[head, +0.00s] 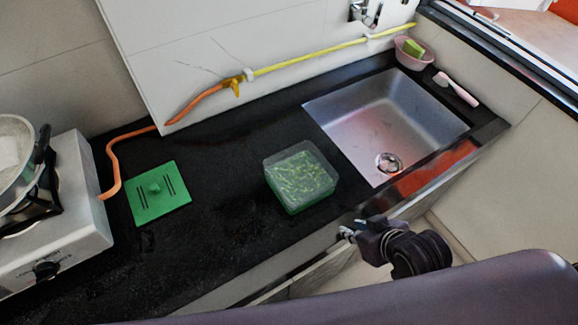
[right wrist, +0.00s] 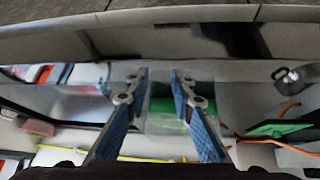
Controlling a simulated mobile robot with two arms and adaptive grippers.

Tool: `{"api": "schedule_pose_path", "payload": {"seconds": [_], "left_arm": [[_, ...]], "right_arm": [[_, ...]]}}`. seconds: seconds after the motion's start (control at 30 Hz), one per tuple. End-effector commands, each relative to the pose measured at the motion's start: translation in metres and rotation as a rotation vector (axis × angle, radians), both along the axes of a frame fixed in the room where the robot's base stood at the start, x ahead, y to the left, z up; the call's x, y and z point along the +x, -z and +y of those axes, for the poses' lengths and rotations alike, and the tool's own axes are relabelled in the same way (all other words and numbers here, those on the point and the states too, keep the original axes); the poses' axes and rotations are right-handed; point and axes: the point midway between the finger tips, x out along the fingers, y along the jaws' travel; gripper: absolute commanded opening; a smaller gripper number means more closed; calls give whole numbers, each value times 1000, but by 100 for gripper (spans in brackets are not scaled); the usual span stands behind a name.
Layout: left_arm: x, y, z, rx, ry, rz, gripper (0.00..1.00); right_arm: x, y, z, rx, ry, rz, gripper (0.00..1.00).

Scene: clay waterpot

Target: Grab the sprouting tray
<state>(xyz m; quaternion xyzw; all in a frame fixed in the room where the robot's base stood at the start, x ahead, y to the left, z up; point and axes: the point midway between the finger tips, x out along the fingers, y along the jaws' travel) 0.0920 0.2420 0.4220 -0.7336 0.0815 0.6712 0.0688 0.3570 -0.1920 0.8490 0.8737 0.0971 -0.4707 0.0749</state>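The sprouting tray (head: 300,178) is a square green box with a clear upper part and pale green sprouts inside. It stands on the black counter, left of the sink. My right gripper (head: 350,232) is in front of the counter edge, to the right of and nearer than the tray, apart from it. In the right wrist view its two blue-padded fingers (right wrist: 158,115) are spread with nothing held. The tray (right wrist: 166,110) shows beyond them, partly hidden by the right finger. My left gripper is not in view.
A flat green lid-like plate (head: 147,208) with a knob lies left of the tray. A gas stove (head: 85,225) with a pan and an orange hose (head: 112,160) are at the left. The steel sink (head: 350,125) is at the right. Bare counter surrounds the tray.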

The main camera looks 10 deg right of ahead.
Motion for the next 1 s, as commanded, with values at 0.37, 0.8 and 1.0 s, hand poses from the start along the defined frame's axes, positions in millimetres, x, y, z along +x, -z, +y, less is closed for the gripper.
{"api": "schedule_pose_path", "payload": {"seconds": [0.37,0.8,1.0], "left_arm": [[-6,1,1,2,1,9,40],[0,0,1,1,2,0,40],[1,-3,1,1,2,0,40]], "right_arm": [[57,-15,5,90,-83,-279,22],[102,-63,-2,238,-153,-619,22],[116,-66,1,248,-152,-645,22]]}}
